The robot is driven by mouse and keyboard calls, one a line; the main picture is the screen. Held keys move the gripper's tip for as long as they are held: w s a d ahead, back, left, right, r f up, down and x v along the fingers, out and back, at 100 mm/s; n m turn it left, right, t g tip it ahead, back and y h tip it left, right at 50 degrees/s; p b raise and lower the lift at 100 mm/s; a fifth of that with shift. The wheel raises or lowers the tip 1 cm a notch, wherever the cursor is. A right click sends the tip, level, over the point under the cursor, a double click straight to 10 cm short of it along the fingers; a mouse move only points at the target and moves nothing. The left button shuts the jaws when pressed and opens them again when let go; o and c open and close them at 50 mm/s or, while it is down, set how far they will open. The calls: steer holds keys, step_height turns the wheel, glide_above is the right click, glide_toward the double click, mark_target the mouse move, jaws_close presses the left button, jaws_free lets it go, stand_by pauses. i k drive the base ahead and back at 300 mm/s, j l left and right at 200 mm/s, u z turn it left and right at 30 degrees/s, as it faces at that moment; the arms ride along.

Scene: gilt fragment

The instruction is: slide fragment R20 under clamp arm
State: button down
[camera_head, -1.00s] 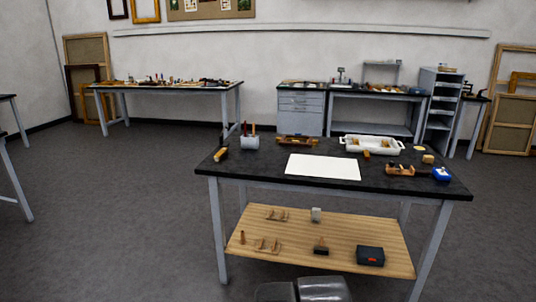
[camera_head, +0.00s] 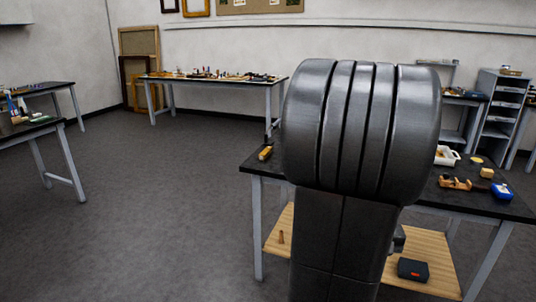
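My arm stands large and grey in the middle of the view and covers much of the black-topped worktable (camera_head: 508,207). My gripper cannot be made out. A small wooden device (camera_head: 455,183) lies on the table's right part; I cannot tell whether it holds the clamp arm. I cannot pick out fragment R20. The white tray (camera_head: 440,161) is mostly hidden behind my arm, with only its right end showing.
A blue object (camera_head: 502,193) and a small tan block (camera_head: 487,172) sit at the table's right. A black box (camera_head: 412,270) lies on the wooden lower shelf (camera_head: 434,246). Another table (camera_head: 40,129) stands at the left. The floor between is clear.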

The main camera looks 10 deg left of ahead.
mark_target(267, 150)
steer(key=i+j, duration=0.35)
steer(key=i+j+z, duration=0.1)
steer(key=i+j, duration=0.55)
steer(key=j, duration=0.15)
steer(key=i+j+z, duration=0.1)
steer(key=i+j, duration=0.2)
steer(key=i+j+z, duration=0.1)
steer(key=i+j, duration=0.2)
steer(key=j, duration=0.25)
steer(key=i+j, duration=0.3)
steer(key=j, duration=0.15)
steer(key=i+j+z, duration=0.1)
steer(key=i+j, duration=0.2)
steer(key=j, duration=0.15)
